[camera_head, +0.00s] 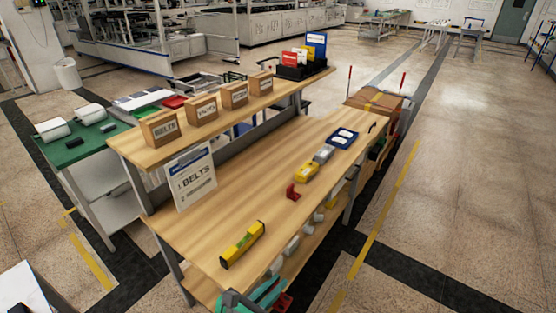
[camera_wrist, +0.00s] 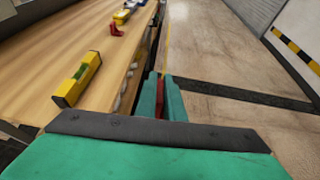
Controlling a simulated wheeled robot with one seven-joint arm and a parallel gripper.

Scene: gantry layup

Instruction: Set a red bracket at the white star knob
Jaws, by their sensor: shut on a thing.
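My gripper (camera_wrist: 160,98) has teal fingers and is shut on a red bracket (camera_wrist: 161,87), of which only a narrow part shows between them. In the head view my gripper is at the bottom edge, partly cut off, with the held red bracket (camera_head: 284,302) at its right, off the bench's near end. Another red bracket (camera_head: 292,193) stands on the wooden bench (camera_head: 215,220) near its right edge; it also shows in the wrist view (camera_wrist: 115,30). I cannot make out a white star knob; small white pieces in the blue tray (camera_head: 343,139) are too small to tell.
A yellow level (camera_head: 242,245) lies on the near part of the bench. A yellow item (camera_head: 306,172) and a grey item (camera_head: 324,153) lie beyond the standing bracket. A belts sign (camera_head: 195,177) and boxes (camera_head: 160,127) line the left side. The bench's middle is clear.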

